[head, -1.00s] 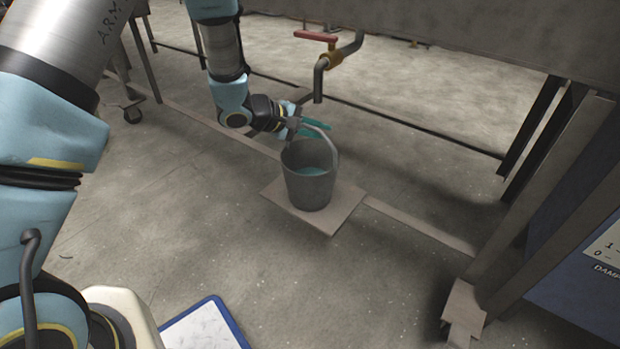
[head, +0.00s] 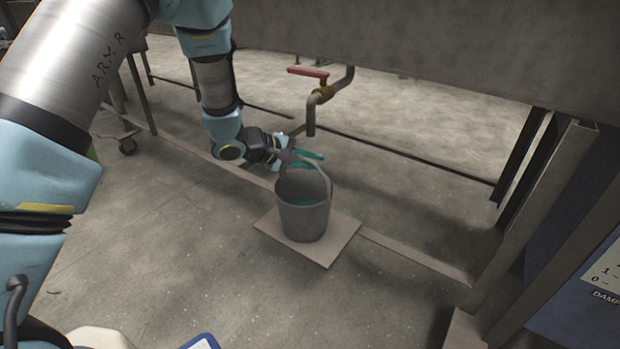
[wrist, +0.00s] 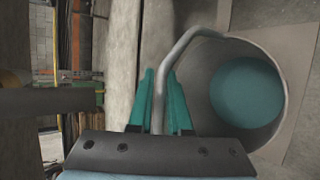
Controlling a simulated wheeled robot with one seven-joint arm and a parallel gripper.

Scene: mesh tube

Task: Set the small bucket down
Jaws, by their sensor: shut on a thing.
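The small grey bucket (head: 303,218) is upright over a flat square board (head: 325,255) on the floor. Its base appears to be on the board, though I cannot tell whether its full weight rests there. Teal contents show inside it, also in the wrist view (wrist: 247,93).
A bent pipe with a red-handled tap (head: 308,72) hangs just above and behind the bucket. A large grey tank or trough (head: 430,50) on metal legs spans the back. A metal leg (head: 540,220) and blue box (head: 585,280) stand right. Floor in front is open.

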